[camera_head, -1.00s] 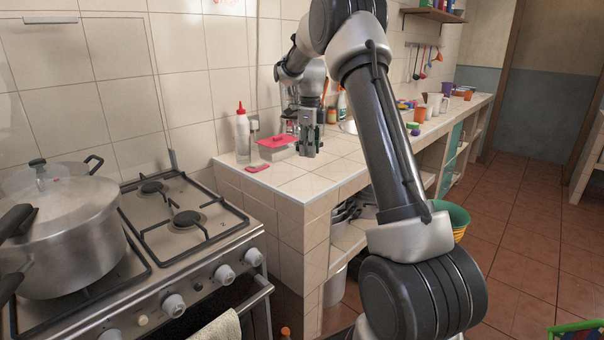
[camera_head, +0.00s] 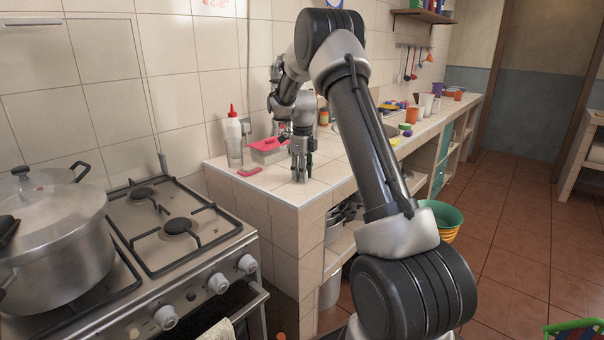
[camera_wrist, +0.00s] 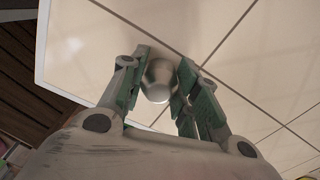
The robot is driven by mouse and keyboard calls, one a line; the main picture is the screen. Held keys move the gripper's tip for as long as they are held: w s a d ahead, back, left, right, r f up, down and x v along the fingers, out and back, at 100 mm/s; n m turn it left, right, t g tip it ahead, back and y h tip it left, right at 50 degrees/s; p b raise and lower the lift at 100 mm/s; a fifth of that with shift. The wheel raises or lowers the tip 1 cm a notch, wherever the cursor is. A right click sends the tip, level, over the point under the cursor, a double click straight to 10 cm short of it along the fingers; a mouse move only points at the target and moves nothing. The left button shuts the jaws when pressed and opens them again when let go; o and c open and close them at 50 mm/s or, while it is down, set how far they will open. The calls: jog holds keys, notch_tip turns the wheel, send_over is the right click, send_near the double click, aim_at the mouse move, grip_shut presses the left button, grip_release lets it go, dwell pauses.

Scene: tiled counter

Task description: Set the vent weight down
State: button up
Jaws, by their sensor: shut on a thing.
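In the wrist view the vent weight (camera_wrist: 158,80), a small silvery rounded metal piece, sits between the green-padded fingers of my gripper (camera_wrist: 160,92). The gripper is shut on it, over the pale tiled counter (camera_wrist: 240,70). In the head view my gripper (camera_head: 300,172) points down low over the counter (camera_head: 268,184) near its front corner. The weight is too small to make out there. I cannot tell whether it touches the tiles.
A pink-lidded box (camera_head: 268,152), a white bottle with a red cap (camera_head: 233,138) and a pink sponge (camera_head: 249,172) stand left of my gripper. A pot (camera_head: 50,235) is on the stove (camera_head: 175,235). The counter's front corner is clear.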

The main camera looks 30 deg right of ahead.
jog(key=shift+f, duration=0.1)
jog(key=o, duration=1)
jog(key=shift+o, duration=0.2)
notch_tip(320, 180, up, 12)
jog(key=s+a+r+n+t, duration=0.1)
jog(key=s+a+r+n, duration=0.3)
jog(key=s+r+n, duration=0.45)
jog(key=s+a+r+n+t, duration=0.1)
jog(key=s+a+r+n, duration=0.1)
jog(key=s+n, duration=0.6)
jog(key=s+a+r+n+t, duration=0.1)
jog(key=s+a+n, duration=0.15)
jog(key=s, duration=0.95)
jog(key=s+f+n, duration=0.2)
jog(key=s+n, duration=0.3)
jog(key=s, duration=0.1)
jog(key=s+a+f+n+t, duration=0.1)
jog(key=s+f+n, duration=0.2)
jog(key=s+n, duration=0.2)
jog(key=shift+s+a+f+t, duration=0.15)
jog(key=shift+s+f+t, duration=0.15)
jog(key=shift+s, duration=0.3)
